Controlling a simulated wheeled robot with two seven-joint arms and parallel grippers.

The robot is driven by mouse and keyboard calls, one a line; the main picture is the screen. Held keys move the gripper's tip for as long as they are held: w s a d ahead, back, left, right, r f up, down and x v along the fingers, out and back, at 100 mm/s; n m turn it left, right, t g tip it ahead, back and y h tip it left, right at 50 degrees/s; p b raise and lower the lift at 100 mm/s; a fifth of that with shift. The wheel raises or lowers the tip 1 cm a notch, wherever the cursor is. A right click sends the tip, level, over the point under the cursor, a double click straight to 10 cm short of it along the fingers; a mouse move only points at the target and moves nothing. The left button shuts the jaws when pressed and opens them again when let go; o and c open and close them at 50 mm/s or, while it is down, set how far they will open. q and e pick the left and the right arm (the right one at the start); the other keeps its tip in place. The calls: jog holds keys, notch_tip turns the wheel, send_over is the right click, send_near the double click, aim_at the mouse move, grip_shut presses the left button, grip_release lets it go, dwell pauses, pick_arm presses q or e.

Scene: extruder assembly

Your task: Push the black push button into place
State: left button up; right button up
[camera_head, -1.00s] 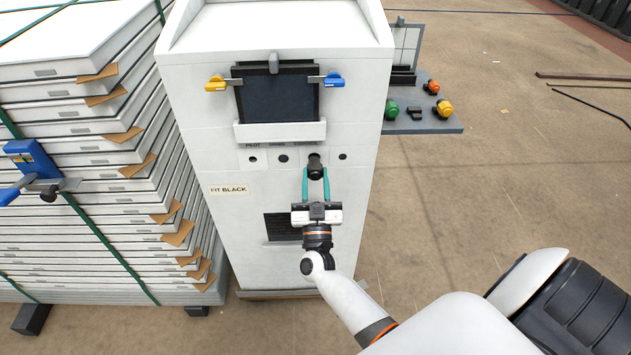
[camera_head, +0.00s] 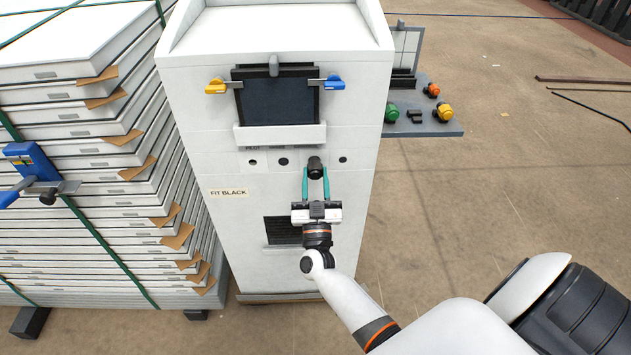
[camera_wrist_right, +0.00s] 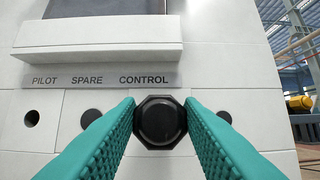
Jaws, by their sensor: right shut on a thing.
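The black push button (camera_head: 315,167) is at the cabinet's front panel, in the row of holes. In the right wrist view the button (camera_wrist_right: 161,122) shows a dark octagonal face below the CONTROL label (camera_wrist_right: 150,79). My right gripper (camera_head: 316,176) is shut on it, with one teal finger on each side. The button's rear, and how deep it sits in the panel, are hidden. My left gripper is not in view.
The white cabinet (camera_head: 235,230) has a sign reading FIT BLACK (camera_head: 229,192). A side shelf (camera_head: 424,125) holds green, orange and yellow buttons. Stacked panels (camera_head: 100,180) stand close on the left.

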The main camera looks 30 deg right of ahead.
jog(key=shift+w+d, duration=0.5)
jog(key=shift+w, duration=0.3)
jog(key=o, duration=1)
jog(key=shift+o, duration=0.2)
jog(key=b+v, duration=0.2)
jog(key=v, duration=1)
